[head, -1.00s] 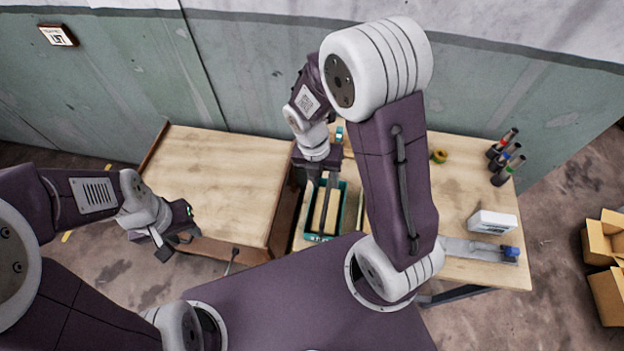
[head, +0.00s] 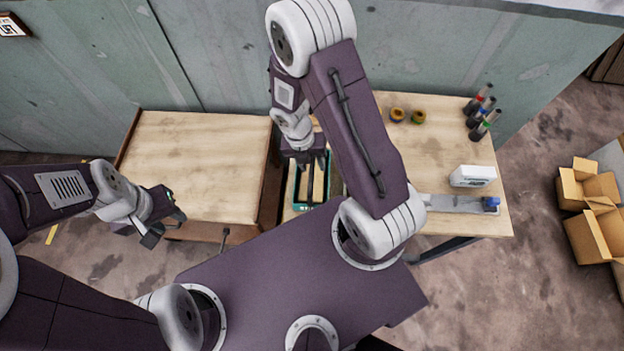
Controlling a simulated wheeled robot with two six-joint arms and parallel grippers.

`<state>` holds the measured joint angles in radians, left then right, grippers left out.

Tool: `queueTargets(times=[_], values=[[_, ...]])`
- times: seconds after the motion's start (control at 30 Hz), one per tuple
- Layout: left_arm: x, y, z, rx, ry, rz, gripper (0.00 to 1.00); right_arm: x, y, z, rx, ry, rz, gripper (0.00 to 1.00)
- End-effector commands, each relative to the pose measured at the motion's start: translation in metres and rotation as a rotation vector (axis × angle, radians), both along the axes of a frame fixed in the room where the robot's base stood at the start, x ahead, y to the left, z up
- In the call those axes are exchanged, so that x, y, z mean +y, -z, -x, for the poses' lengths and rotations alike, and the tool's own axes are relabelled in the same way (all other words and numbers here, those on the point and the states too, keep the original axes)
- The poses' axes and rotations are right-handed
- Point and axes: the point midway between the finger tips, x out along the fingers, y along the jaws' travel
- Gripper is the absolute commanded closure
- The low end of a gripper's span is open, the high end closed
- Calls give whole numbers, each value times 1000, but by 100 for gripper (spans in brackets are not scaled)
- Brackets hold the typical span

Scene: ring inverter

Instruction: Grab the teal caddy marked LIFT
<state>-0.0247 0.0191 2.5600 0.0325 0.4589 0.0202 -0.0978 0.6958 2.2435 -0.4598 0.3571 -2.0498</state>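The teal caddy (head: 304,207) stands on the wooden bench just beyond my body, partly hidden by my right arm. Pale marks show on its near wall, too small to read. A light wooden-coloured content or floor shows inside it. My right gripper (head: 312,184) points down over the caddy, with dark fingers near its middle. I cannot tell whether they touch it or how far apart they are. My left gripper (head: 164,227) is open and empty, in front of the left table's near edge, away from the caddy.
The left table (head: 195,165) has a bare wooden top. On the right bench (head: 445,150) are two tape rolls (head: 397,114), several dark bottles (head: 480,112), a white box (head: 472,176) and a grey metal plate (head: 455,203). Open cardboard boxes (head: 590,210) lie on the floor at right.

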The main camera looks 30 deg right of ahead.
Motion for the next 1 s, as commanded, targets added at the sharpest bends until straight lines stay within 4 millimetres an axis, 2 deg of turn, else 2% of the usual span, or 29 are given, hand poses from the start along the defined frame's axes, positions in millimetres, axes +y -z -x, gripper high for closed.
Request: queueTargets(times=[0.1,0.23,1.0], values=[[0,0,0,0,0,0,62,0,-1,0,0,0,0,63],[0,0,0,0,0,0,62,0,-1,0,-1,0,1,99],[0,-1,0,0,0,0,62,0,-1,-1,-2,1,0,100]])
